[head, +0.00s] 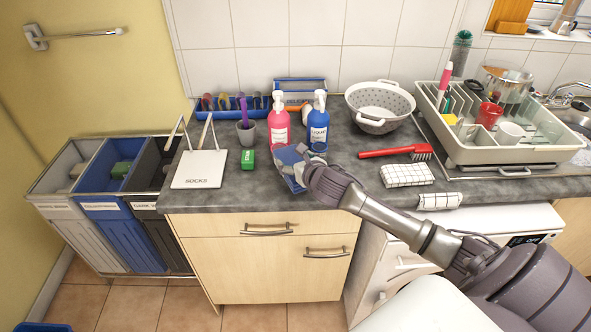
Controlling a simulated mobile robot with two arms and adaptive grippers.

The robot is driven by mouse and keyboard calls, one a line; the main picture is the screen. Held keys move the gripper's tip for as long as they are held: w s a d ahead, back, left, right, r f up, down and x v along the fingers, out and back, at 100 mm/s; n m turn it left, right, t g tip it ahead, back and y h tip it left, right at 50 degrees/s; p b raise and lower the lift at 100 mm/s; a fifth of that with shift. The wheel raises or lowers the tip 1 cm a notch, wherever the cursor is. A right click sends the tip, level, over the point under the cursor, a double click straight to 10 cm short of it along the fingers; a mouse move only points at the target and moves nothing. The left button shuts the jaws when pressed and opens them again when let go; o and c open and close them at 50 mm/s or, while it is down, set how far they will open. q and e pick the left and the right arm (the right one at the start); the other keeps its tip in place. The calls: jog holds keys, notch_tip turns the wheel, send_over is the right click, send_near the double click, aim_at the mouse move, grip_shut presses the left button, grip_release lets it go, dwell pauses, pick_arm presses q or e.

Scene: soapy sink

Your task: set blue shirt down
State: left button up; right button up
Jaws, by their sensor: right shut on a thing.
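My right gripper (306,170) reaches in from the lower right and is over the front edge of the dark counter (235,191). It is shut on a blue cloth, which I take to be the blue shirt (287,161). The cloth is small, bunched and partly hidden by the gripper. I cannot tell whether it touches the counter. My left gripper is not in view.
A pink bottle (279,128) and a blue bottle (318,130) stand just behind the gripper. A red brush (400,152), checked cloth (407,175) and dish rack (520,154) are right.

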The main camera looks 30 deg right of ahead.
notch_tip(320, 180, down, 4)
jog(key=shift+w+r, duration=0.1)
jog(key=shift+r, duration=0.05)
jog(key=shift+f, duration=0.2)
jog(key=shift+f, duration=0.15)
jog(key=o, duration=1.2)
jog(key=shift+c, duration=0.2)
jog(key=v, duration=1.2)
jog(key=shift+b, duration=0.35)
